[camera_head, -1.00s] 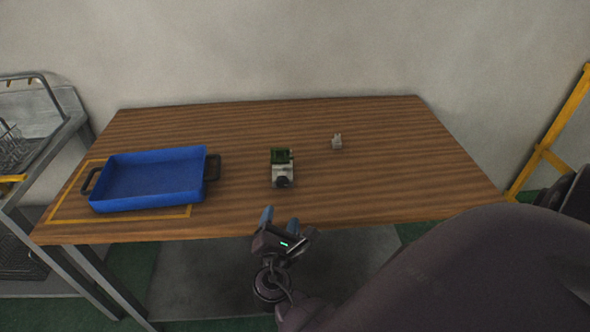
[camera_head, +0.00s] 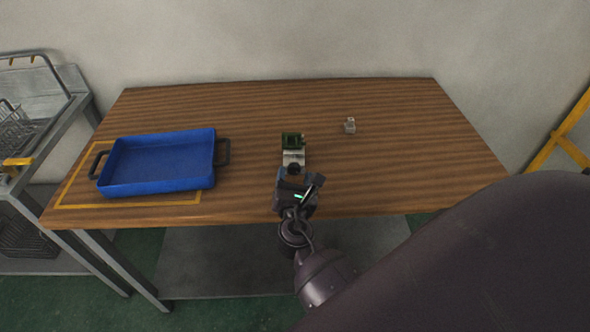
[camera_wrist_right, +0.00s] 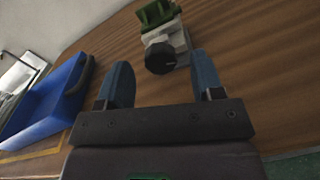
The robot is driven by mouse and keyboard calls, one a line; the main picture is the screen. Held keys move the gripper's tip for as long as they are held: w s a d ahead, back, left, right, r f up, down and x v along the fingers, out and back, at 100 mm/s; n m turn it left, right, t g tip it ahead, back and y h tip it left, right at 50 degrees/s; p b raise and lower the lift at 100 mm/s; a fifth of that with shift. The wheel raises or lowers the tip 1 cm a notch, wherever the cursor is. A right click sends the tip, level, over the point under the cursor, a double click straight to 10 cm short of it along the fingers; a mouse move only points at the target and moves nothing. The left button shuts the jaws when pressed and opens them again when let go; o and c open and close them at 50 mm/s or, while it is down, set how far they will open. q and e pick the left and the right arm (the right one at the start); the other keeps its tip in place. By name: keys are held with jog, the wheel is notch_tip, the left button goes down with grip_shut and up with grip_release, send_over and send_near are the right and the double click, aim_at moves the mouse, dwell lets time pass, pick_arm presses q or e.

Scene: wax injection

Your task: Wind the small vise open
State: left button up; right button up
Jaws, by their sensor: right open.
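The small vise (camera_head: 293,156) stands on the wooden table near the middle, with a green part at its back and a pale grey body. In the right wrist view the vise (camera_wrist_right: 178,38) shows its round black knob (camera_wrist_right: 160,58) facing me. My right gripper (camera_head: 295,176) is at the table's front side, just short of the vise. In the right wrist view its two blue fingers (camera_wrist_right: 163,78) are apart with nothing between them, and the knob lies beyond the fingertips, between their lines. My left gripper is not in view.
A blue tray (camera_head: 160,188) with black handles sits inside a yellow outline at the table's left. The table's right side (camera_head: 430,150) is clear. A metal rack (camera_head: 40,140) stands at the far left.

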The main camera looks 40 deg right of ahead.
jog(key=shift+x, duration=1.2)
jog(key=shift+c, duration=0.2)
jog(key=shift+s, duration=0.1)
jog(key=c, duration=0.9)
jog(key=shift+r+n+p, duration=0.2)
jog(key=shift+n+p, duration=0.2)
jog(key=shift+p, duration=0.5)
jog(key=shift+f+n, duration=0.15)
jog(key=shift+n, duration=0.25)
